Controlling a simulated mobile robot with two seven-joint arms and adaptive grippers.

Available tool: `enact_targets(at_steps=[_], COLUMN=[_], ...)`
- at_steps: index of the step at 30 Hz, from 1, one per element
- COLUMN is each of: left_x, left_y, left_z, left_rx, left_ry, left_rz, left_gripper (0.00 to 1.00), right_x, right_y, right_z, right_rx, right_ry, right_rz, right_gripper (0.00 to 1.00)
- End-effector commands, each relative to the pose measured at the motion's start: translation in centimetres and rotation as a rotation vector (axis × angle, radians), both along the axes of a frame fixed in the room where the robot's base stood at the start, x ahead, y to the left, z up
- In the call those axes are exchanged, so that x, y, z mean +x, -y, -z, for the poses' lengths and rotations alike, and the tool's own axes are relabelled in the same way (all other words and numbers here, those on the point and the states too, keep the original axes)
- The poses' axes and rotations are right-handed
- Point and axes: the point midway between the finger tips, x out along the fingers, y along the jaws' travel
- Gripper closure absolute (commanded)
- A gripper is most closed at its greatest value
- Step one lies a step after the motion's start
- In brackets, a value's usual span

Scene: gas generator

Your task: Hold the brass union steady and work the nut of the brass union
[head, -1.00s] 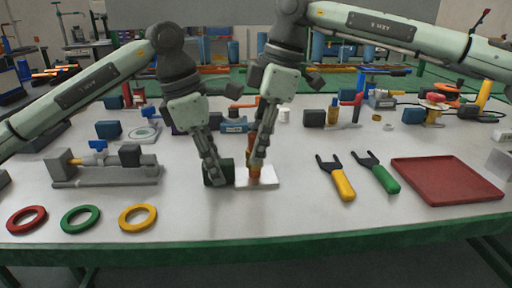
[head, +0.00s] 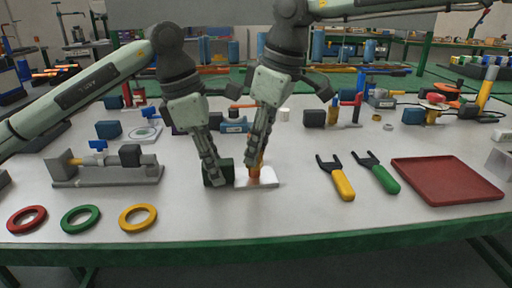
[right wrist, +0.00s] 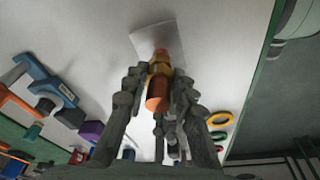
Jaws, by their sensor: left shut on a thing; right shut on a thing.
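The brass union (right wrist: 160,68) sits on an upright copper pipe above a small white plate (head: 268,183); in the head view its orange-brown part (head: 254,173) shows below my right fingers. My right gripper (head: 258,160) comes down from above, shut around the union, with a finger on each side in the right wrist view. The copper pipe end (right wrist: 158,98) points toward that camera. My left gripper (head: 218,180) is shut just left of the plate, its fingertips at a dark block (head: 227,168). Its hold on the block is partly hidden, and the nut is mostly covered.
A grey vise-like fixture (head: 110,176) and red, green and yellow rings stand to the left. Yellow- and green-handled tools (head: 342,183) and a red tray (head: 445,180) lie to the right. The front middle of the table is clear.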

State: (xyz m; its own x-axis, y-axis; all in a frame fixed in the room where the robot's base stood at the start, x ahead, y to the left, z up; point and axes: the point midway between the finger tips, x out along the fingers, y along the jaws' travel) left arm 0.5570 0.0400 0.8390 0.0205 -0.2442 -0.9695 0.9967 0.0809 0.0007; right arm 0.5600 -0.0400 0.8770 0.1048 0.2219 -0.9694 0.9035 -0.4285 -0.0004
Motion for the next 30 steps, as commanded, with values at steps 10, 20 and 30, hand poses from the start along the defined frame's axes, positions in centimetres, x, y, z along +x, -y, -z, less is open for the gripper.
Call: enact_targets(at_steps=[10,20,30], left_x=[-0.1,0.0,0.0], left_y=[0.2,0.1,0.1], left_z=[-0.2,-0.2,-0.2], left_rx=[-0.007,-0.005,-0.005], left_ry=[0.001,0.002,0.002], left_rz=[0.004,0.002,0.001], left_gripper=[1.00,1.00,1.00], right_x=[0.0,0.1,0.1], right_y=[-0.1,-0.1,-0.1], right_z=[0.0,-1.0,-5.2], right_rx=[0.004,0.004,0.004], right_ry=[0.001,0.004,0.003], right_rz=[-0.002,0.000,-0.002], right_gripper=[0.48,0.48,0.48])
